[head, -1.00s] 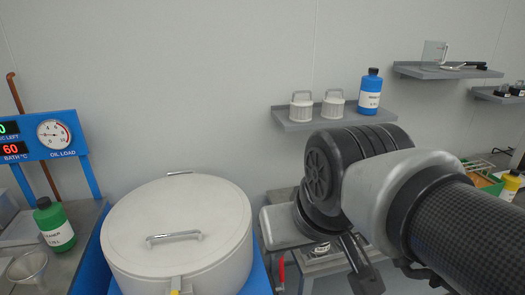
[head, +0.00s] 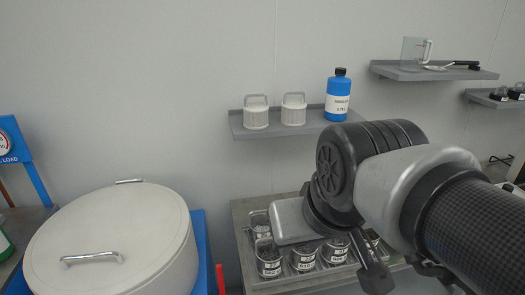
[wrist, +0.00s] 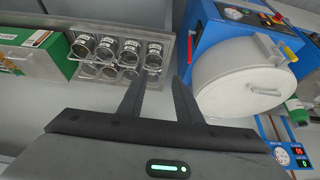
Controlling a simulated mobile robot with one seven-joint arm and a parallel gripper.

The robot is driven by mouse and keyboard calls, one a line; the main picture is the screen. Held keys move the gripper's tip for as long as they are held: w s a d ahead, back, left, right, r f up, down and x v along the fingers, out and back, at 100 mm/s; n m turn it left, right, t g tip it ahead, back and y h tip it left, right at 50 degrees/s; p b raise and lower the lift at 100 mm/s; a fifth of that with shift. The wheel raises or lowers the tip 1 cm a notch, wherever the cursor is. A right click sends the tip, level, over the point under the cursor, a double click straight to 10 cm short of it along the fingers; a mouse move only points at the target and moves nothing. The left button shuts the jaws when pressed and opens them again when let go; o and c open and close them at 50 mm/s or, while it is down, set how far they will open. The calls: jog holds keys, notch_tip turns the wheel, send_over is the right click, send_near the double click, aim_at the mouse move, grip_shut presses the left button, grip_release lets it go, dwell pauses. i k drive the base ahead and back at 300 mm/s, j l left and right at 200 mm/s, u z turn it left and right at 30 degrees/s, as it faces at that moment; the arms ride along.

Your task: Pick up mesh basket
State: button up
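Two white ribbed baskets with wire handles, which look like the mesh baskets, stand upright side by side on the grey wall shelf (head: 245,134). They are the left basket (head: 256,113) and the right basket (head: 293,110). My gripper (wrist: 160,88) is open and empty in the wrist view, with its two dark fingers apart. In the head view my arm hangs in front, right of and below the baskets, and one dark finger shows below it. My gripper touches neither basket. The baskets are not visible in the wrist view.
A blue bottle (head: 338,96) stands beside the right basket. A tray (head: 245,212) below holds several labelled glass jars (head: 268,262). A large white lidded drum (head: 120,240) is at the left. Another shelf (head: 430,74) holds a clear jug (head: 412,52).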

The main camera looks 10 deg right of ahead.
aim_at(374, 237)
jog(key=i+l, duration=0.1)
jog(key=l, duration=0.85)
jog(key=i+l, duration=0.15)
jog(key=l, duration=0.35)
jog(key=i+l, duration=0.1)
jog(key=l, duration=0.35)
